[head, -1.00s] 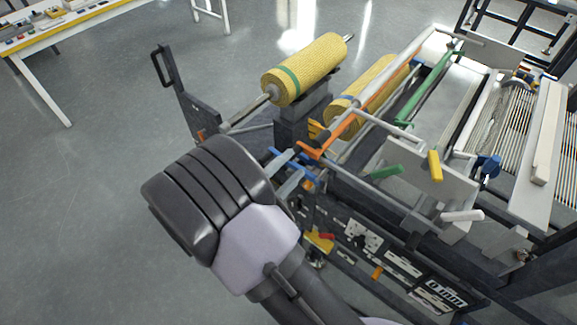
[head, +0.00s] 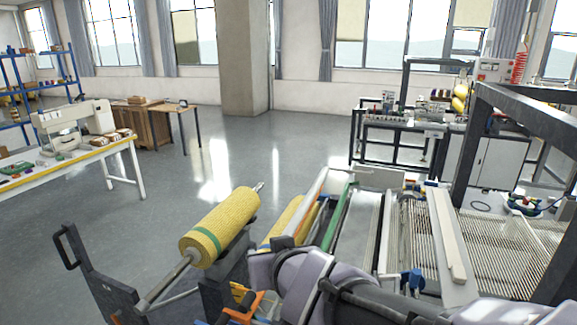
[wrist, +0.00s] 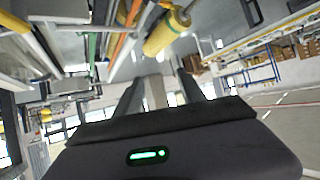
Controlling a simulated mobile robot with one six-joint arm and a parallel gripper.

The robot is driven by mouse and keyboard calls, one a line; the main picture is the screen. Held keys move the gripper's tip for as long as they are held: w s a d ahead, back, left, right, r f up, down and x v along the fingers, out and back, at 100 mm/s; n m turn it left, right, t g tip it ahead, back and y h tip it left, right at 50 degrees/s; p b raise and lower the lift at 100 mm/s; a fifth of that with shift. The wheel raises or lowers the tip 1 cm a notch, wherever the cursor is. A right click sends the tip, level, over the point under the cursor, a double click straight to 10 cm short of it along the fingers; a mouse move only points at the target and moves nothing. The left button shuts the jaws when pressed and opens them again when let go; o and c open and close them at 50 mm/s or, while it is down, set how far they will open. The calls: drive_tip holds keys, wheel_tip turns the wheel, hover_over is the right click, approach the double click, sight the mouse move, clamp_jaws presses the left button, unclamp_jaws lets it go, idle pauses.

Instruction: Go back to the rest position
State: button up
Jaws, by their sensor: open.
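My gripper (wrist: 160,84) shows in the wrist view with its two fingers apart and nothing between them. It points across the room, and the fingers touch nothing that I can see. In the head view my arm crosses the bottom middle, low in front of the laminating machine (head: 362,235). I cannot make out the fingers in that view. A yellow mesh roll (head: 228,222) with a green band sits on its shaft left of my arm. A yellow roll also shows at the top of the wrist view (wrist: 166,32).
A second yellow roll (head: 284,222) lies in the machine behind my arm. A dark frame post (head: 468,150) stands at the right. A workbench (head: 80,165) with a sewing machine (head: 72,125) is at the left. The grey floor (head: 190,175) between them is clear.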

drive_tip(key=s+d+f+m+g+h+b, duration=0.15)
drive_tip(key=s+d+m, duration=0.25)
drive_tip(key=s+d, duration=0.45)
drive_tip(key=s+d+f+m+g+h+p, duration=0.15)
drive_tip(key=s+d+m, duration=0.35)
drive_tip(key=s, duration=0.6)
wheel_tip(320, 180, down, 12)
drive_tip(key=s+n+g+y+b, duration=0.1)
drive_tip(key=s+g+b, duration=0.1)
drive_tip(key=b, duration=0.8)
drive_tip(key=shift+s+r, duration=0.1)
